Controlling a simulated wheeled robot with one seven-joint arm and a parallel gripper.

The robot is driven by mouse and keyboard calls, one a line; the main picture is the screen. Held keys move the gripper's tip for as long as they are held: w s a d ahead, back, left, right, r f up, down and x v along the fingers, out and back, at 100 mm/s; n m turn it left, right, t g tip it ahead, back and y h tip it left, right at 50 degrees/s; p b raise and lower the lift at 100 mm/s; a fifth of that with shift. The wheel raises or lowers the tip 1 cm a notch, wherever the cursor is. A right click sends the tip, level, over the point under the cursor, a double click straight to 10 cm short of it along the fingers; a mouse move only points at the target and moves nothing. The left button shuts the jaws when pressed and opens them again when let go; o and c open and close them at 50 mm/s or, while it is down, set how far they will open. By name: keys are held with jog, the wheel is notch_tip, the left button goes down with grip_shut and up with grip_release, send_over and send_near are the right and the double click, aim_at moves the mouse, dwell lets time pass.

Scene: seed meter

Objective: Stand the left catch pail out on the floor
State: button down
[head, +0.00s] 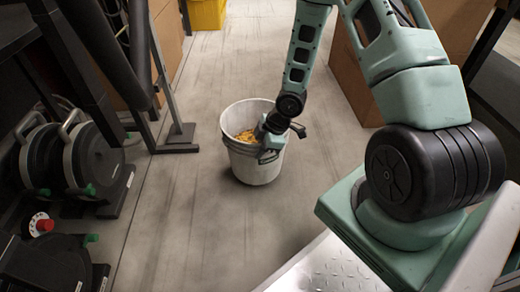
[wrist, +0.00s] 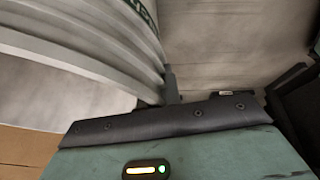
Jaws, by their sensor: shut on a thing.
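A white-grey catch pail (head: 243,165) with yellow-orange grain (head: 247,136) inside is upright in the open floor lane, right of the machine. My gripper (head: 268,152) is at the near right side of the pail, shut on it; whether on the rim or the handle I cannot tell. The pail's base is at or very close to the floor; I cannot tell if it touches. In the wrist view the ribbed pail wall (wrist: 75,45) fills the upper left, and a dark finger (wrist: 172,88) of my gripper is against it.
The black machine with round discs (head: 95,155) and a red knob (head: 41,225) stands at left. A black stand foot (head: 175,140) is left of the pail. Cardboard boxes (head: 350,80) are at right. A yellow bin (head: 207,13) is at the back. Bare floor (head: 200,225) surrounds the pail.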

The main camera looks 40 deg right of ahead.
aim_at(253, 166)
jog(key=shift+w+f+b, duration=0.15)
jog(key=shift+f+b, duration=1.2)
jog(key=shift+f, duration=0.35)
jog(key=c, duration=2)
grip_release()
jog(key=shift+f, duration=0.15)
jog(key=o, duration=0.4)
